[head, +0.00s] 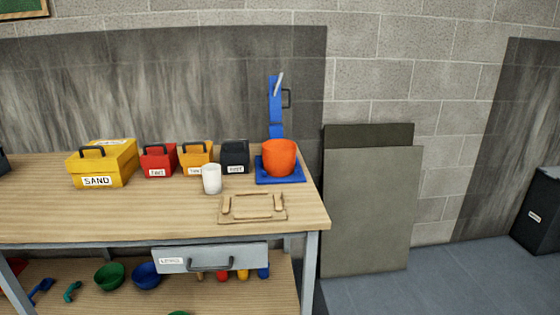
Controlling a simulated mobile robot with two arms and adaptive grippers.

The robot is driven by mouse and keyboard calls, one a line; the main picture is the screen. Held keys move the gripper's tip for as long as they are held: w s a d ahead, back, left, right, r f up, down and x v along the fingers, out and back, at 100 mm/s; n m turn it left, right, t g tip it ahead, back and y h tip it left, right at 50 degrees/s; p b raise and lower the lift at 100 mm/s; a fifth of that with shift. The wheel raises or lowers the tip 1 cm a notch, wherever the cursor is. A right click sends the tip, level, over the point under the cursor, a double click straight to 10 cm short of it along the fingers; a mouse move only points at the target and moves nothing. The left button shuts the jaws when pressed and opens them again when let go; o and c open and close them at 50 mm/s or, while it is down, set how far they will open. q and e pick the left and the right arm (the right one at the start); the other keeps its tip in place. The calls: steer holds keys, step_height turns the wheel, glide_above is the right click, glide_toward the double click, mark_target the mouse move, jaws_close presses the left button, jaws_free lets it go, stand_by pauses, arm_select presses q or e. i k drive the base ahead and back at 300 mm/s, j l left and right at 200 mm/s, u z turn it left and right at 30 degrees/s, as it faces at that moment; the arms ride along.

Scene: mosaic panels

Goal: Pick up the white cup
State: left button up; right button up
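The white cup (211,180) stands upright on the wooden workbench (150,215), right of the middle of its top. It is in front of a small orange box and left of a wooden tray-like board. Nothing touches it from the front. Neither of my grippers shows in the head view.
Behind the cup stand a yellow SAND box (103,166), a red box (158,162), an orange box (195,158) and a black box (235,157). An orange pot (279,158) sits on a blue stand (266,179). A wooden board (252,207) lies near the front edge. Grey panels (365,210) lean right.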

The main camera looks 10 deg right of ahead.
mark_target(211, 173)
steer(key=i+l+u, duration=0.1)
steer(key=i+l, duration=0.6)
steer(key=i, duration=0.1)
